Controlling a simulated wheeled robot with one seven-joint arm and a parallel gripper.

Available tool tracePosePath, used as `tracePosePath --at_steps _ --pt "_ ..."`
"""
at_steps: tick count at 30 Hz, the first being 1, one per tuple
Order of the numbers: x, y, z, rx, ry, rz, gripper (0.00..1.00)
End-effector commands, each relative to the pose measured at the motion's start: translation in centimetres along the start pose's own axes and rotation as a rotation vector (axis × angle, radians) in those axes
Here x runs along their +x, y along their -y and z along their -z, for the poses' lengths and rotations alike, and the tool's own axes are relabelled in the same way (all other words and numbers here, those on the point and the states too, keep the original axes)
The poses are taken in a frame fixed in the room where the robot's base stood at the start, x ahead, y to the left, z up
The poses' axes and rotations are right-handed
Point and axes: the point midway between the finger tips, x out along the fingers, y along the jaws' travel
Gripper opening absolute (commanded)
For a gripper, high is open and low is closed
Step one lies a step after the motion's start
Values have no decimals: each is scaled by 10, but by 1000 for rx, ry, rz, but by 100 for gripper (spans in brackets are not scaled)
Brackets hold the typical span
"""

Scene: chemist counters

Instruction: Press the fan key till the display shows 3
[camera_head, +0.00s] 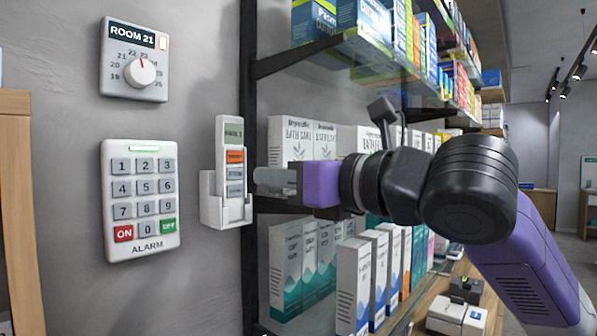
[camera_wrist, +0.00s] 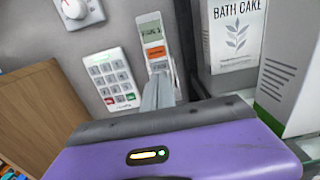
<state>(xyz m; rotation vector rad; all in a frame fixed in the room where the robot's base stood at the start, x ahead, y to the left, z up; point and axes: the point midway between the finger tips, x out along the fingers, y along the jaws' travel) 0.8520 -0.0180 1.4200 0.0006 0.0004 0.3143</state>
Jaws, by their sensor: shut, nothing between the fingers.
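A slim white remote (camera_head: 229,150) stands upright in a white wall holder (camera_head: 212,206). Its small display (camera_head: 233,133) shows dark text too small to read surely; it seems to end in 1. My gripper (camera_head: 257,178) is shut and empty, just right of the remote at the grey keys' height, seemingly a little apart. In the wrist view the fingertips (camera_wrist: 158,82) cover the remote's lower part, below the orange key (camera_wrist: 155,52).
An alarm keypad (camera_head: 140,200) hangs left of the holder, with a thermostat dial (camera_head: 135,60) above it. A black shelf upright (camera_head: 249,110) stands close right of the remote. Shelves with boxes, such as bath cake boxes (camera_head: 290,140), lie behind my arm.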

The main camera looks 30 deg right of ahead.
Motion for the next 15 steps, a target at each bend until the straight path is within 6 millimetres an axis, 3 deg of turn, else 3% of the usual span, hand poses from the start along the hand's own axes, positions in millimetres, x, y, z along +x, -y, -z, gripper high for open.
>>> tracePosePath --at_steps 6,15 --pt "36 0 -1 2 -2 -1 0" --pt "54 0 0 0 1 0 0"
